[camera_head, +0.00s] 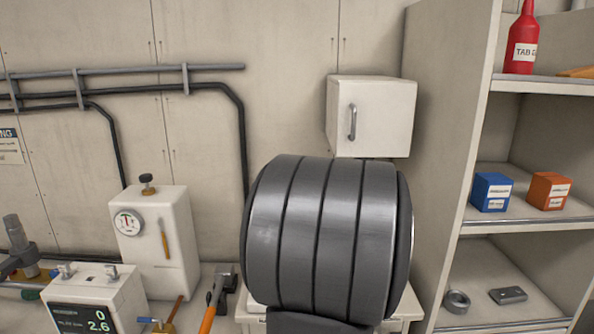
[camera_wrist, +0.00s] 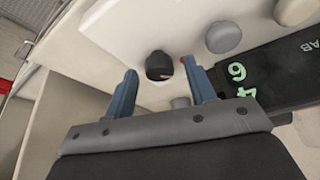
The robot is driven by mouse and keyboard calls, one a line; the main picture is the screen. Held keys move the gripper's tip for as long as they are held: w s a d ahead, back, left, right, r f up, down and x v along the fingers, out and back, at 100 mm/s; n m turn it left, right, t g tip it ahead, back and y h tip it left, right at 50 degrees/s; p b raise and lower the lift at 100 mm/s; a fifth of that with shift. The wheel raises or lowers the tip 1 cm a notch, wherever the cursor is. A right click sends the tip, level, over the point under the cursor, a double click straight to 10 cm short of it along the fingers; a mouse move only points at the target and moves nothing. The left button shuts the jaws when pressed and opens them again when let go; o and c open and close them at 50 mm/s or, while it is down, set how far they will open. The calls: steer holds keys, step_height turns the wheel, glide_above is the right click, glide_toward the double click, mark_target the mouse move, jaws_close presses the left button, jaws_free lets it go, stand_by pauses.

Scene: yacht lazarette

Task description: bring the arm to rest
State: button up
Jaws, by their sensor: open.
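My gripper (camera_wrist: 160,68) shows in the wrist view with its two blue-grey fingers apart and nothing between them. Its fingertips point at a white panel (camera_wrist: 125,28) with a black round knob (camera_wrist: 159,65), which appears in the gap between them. I cannot tell whether a finger touches the panel. In the head view a large dark grey banded link of my arm fills the lower middle and hides what lies behind it. My gripper does not show there.
The wrist view shows grey buttons (camera_wrist: 223,37) and a dark display (camera_wrist: 265,85) with green digits. The head view shows a gauge box (camera_head: 160,240), a display unit (camera_head: 95,300), an orange-handled tool (camera_head: 209,315), a wall cabinet (camera_head: 372,115) and shelves (camera_head: 530,222) at right holding small boxes.

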steer(key=shift+w+a+m+g+h, duration=0.1)
steer(key=shift+m+g+h, duration=0.25)
steer(key=shift+m, duration=0.95)
steer(key=shift+a+m+g+h, duration=0.15)
steer(key=shift+m+h, duration=0.4)
steer(key=shift+m, duration=0.75)
steer(key=shift+r, duration=0.3)
steer(key=v, duration=1)
